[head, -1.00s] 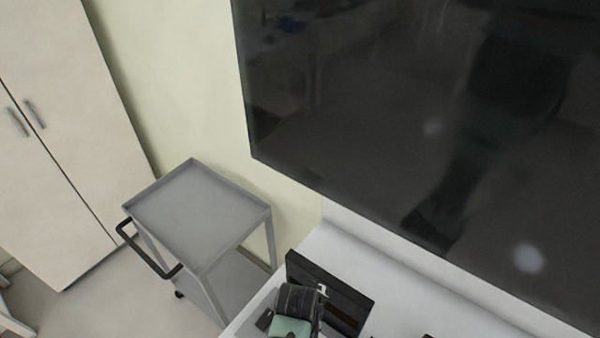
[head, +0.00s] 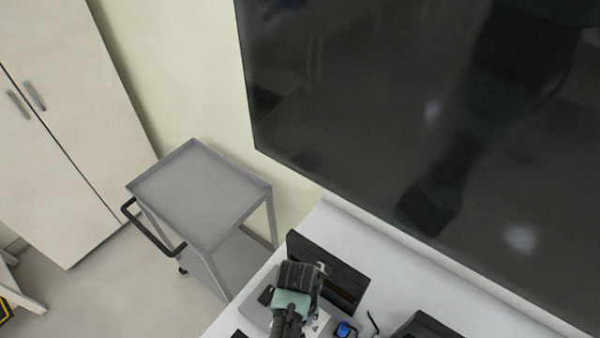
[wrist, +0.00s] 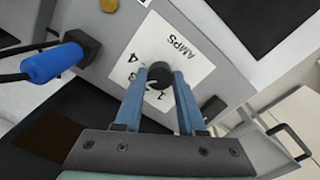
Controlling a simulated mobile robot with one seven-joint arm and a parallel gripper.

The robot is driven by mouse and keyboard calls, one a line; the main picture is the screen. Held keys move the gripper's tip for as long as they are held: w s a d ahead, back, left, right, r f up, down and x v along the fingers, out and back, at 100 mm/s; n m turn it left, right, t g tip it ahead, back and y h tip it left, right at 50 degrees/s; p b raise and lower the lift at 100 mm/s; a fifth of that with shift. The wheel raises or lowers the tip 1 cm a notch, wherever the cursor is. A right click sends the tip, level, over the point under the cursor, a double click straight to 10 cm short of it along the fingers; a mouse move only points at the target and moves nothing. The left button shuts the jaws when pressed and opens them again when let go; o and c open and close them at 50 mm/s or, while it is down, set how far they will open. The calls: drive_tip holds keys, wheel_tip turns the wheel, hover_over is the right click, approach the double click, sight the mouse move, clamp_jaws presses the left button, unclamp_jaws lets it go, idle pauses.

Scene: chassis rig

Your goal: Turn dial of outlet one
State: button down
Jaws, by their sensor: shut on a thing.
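The dial (wrist: 160,76) is a small black round knob in the wrist view. It sits on a white label (wrist: 150,50) printed AMPS with numbers, on a grey panel (wrist: 222,62). The two blue fingers of my gripper (wrist: 159,82) are on either side of the dial and shut on it. The fingers hide part of the label and its numbers. In the head view, my dark wrist with a teal band is over the bench at the bottom; the dial cannot be made out there.
A blue plug (wrist: 54,62) with a cable sits in a black socket (wrist: 85,50) left of the dial; it also shows in the head view (head: 345,329). A black case (head: 330,272) stands on the white bench (head: 385,258). A grey cart (head: 200,190) stands left.

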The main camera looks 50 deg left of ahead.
idle(0.3)
drive_tip(key=c, duration=0.5)
unclamp_jaws()
wheel_tip(320, 180, up, 13)
drive_tip(key=b, duration=0.1)
drive_tip(key=shift+s+a, duration=0.1)
drive_tip(key=shift+s, duration=0.05)
idle(0.4)
